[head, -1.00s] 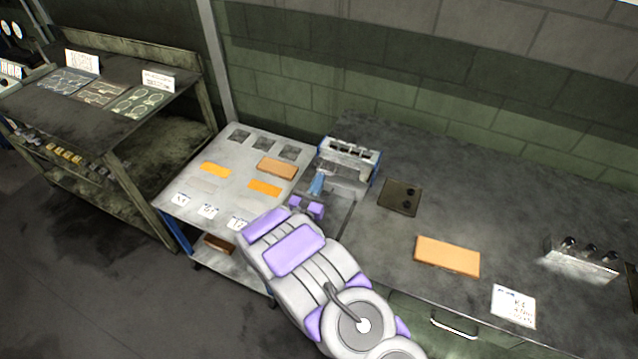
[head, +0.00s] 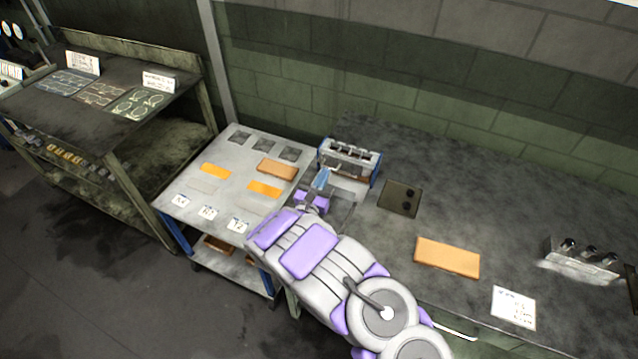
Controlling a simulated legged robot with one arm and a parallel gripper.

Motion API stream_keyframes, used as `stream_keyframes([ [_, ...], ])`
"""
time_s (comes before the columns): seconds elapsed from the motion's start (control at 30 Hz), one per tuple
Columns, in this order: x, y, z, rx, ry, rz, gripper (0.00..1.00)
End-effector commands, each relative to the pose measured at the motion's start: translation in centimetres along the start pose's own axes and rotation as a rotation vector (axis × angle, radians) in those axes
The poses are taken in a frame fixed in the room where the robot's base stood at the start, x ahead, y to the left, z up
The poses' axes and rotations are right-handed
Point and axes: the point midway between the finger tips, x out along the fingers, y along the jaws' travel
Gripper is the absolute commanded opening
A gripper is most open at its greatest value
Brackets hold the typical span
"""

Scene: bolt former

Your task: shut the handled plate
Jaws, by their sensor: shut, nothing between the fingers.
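The bolt former (head: 349,160) stands at the back left of the dark workbench, with blue sides and a row of round metal parts along its top. A light grey plate (head: 347,193) shows low at its front; I cannot make out its handle or how far open it is. My gripper (head: 321,180) is at the front left of the former, its blue fingertips shut with nothing between them. The fingertips look close to the plate's left part, but I cannot tell whether they touch. My arm hides the bench edge below.
A grey cart (head: 214,187) with orange blocks and labels stands left of the bench. The bench's middle is mostly clear.

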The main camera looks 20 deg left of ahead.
Motion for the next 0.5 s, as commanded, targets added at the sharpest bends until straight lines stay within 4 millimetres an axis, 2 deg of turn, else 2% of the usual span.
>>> stream_keyframes([
  [0.3, 2.2, -0.1, -0.8, 0.005, 0.005, -0.001, 0.00],
  [0.5, 2.8, 0.1, -0.7, 0.002, 0.005, 0.001, 0.00],
])
